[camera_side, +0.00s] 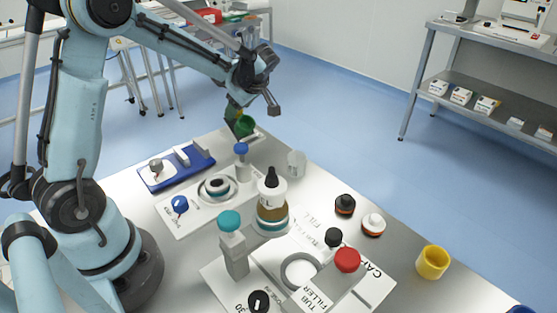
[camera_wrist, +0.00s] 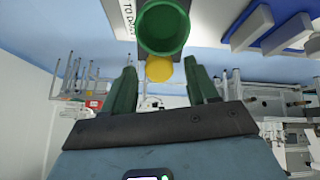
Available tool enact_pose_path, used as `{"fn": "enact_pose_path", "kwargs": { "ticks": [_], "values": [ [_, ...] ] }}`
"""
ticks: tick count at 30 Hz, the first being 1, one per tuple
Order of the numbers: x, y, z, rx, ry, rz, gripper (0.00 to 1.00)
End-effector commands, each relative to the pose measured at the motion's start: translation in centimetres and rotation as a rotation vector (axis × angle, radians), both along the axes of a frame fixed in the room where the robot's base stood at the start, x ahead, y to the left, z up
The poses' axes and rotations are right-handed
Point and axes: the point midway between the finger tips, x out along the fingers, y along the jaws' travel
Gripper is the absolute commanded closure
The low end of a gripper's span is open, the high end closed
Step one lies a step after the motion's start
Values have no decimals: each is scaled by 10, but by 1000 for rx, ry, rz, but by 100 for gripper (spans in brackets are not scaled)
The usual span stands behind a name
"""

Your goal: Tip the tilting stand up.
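A green round cup (camera_side: 244,126) sits at the far edge of the white table, and I take it as part of the tilting stand. In the wrist view the cup's open mouth (camera_wrist: 163,27) faces the camera, with a yellow ball knob (camera_wrist: 159,69) just below it. My gripper (camera_side: 234,114) is right at the cup in the side view. In the wrist view its two green fingers stand wide apart, with the knob showing in the gap. I cannot tell whether a finger touches the knob. The stand's base is mostly hidden.
A blue tray (camera_side: 176,180) lies left of the cup. A blue-capped bottle (camera_side: 241,160) and a clear beaker (camera_side: 297,163) stand close in front. A dropper bottle (camera_side: 272,205) and a tube filler (camera_side: 325,290) are nearer. A yellow cup (camera_side: 433,262) stands at right.

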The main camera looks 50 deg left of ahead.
Motion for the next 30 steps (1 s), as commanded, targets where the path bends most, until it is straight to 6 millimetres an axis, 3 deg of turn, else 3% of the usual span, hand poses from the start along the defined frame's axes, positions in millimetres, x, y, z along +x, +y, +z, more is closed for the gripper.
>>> {"fn": "enact_pose_path", "kwargs": {
  "ticks": [8,24,30],
  "values": [
    [0,-3,5,-1,-1,-1,42],
    [0,-60,82,0,-1,-3,42],
    [0,-70,96,0,0,0,42]
  ]
}}
